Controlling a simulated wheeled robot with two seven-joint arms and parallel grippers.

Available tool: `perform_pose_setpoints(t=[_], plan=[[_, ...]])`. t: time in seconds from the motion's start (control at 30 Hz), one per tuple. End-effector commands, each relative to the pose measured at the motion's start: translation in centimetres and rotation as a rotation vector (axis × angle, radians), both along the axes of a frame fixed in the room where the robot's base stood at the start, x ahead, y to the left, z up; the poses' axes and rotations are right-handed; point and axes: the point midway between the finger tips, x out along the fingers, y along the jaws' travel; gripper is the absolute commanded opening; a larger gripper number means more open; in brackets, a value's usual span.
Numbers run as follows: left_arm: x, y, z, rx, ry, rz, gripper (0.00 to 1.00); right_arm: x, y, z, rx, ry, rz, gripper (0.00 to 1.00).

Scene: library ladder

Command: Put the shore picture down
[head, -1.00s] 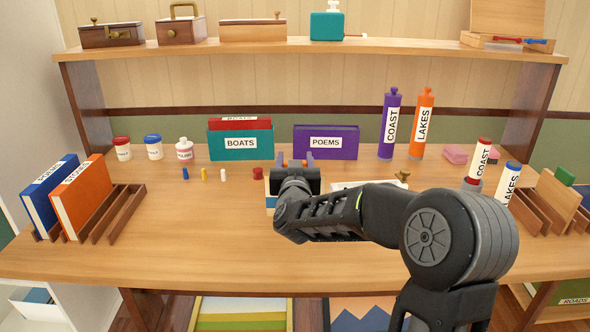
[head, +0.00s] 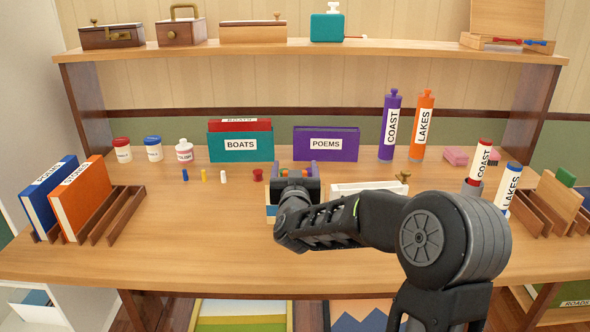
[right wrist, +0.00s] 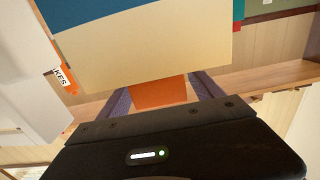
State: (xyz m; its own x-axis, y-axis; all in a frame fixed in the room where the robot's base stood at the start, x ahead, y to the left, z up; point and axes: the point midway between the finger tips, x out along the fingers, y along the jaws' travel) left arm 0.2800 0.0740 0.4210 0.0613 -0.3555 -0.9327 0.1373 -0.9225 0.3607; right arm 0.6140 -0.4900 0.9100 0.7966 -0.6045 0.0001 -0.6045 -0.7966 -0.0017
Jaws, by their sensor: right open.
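The picture I take for the shore picture, with a blue band and a broad sand-coloured band, fills the upper part of the right wrist view (right wrist: 150,55). In the head view only a narrow blue and cream edge of it (head: 270,211) shows beside my right gripper; the rest is hidden. My right gripper (head: 298,171) is open above the desk, in front of the purple POEMS box. In the right wrist view its purple fingers stand either side of an orange block (right wrist: 158,92) next to the picture's edge; contact cannot be told. My left gripper is out of view.
A white tray-like thing (head: 372,187) lies right of the gripper. The teal BOATS box (head: 240,146) and purple POEMS box (head: 326,144) stand behind. Small coloured pegs (head: 204,175) stand to the left. The desk (head: 200,230) is clear at front left.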

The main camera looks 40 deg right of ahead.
Motion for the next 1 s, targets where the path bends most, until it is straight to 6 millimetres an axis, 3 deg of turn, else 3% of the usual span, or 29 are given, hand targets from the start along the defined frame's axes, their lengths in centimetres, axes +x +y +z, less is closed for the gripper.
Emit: perform_pose_setpoints(t=[0.27,0.7,1.0], plan=[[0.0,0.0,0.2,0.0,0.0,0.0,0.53,-0.8,0.7,0.4,-0.001,-0.001,0.0,0.76],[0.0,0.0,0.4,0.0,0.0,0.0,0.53,-7.6,5.8,0.4,-0.001,-0.002,0.002,0.76],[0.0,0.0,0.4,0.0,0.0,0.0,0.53,-9.6,7.3,0.3,-0.001,-0.001,0.0,0.76]])
